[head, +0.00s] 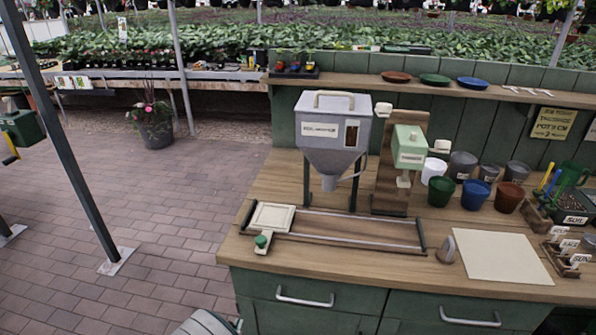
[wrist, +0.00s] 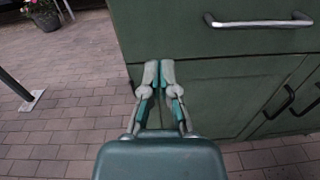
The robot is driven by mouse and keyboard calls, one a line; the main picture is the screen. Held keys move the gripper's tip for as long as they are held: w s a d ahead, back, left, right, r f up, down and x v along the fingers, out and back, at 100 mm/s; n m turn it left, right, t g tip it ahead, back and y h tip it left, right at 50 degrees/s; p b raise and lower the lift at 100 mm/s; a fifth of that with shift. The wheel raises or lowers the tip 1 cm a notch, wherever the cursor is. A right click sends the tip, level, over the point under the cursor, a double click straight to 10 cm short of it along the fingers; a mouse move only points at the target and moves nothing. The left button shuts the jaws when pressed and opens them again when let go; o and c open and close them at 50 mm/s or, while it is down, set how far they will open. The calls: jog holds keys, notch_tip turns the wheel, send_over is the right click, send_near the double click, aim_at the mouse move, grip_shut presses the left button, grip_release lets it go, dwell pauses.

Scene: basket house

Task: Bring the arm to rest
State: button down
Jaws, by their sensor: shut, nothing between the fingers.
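My gripper (wrist: 160,75) shows in the wrist view with its two grey and teal fingers together and nothing between them. It is in front of the green cabinet (wrist: 240,85) under the bench; I cannot tell whether the fingertips touch the cabinet front. In the head view only a grey rounded part of my arm shows at the bottom edge, and the fingers are out of that picture.
The wooden bench (head: 400,272) carries a grey hopper (head: 334,135), a sliding tray (head: 345,230), several pots and a pale sheet (head: 500,257). A drawer handle (wrist: 258,22) juts out near my gripper. A dark post (head: 70,150) stands left; the brick floor (head: 160,235) between is clear.

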jog(key=w+d+r+m+g+h, duration=0.2)
jog(key=d+r+m+g+h, duration=0.8)
jog(key=d+r+m, duration=1.05)
jog(key=s+d+r+m+g+y, duration=0.3)
jog(key=s+d+r, duration=0.2)
jog(key=d, duration=0.2)
jog(key=s+d+r+m+g+y, duration=0.2)
jog(key=s+d+r+g+y, duration=0.15)
jog(key=d, duration=0.35)
jog(key=s+d+r+m+t+y, duration=0.1)
jog(key=s+r+m+t+y, duration=0.3)
jog(key=s+r+m, duration=0.3)
jog(key=shift+s+m+y, duration=0.85)
jog(key=shift+s+m, duration=0.1)
jog(key=shift+s, duration=1.5)
jog(key=shift+t, duration=0.25)
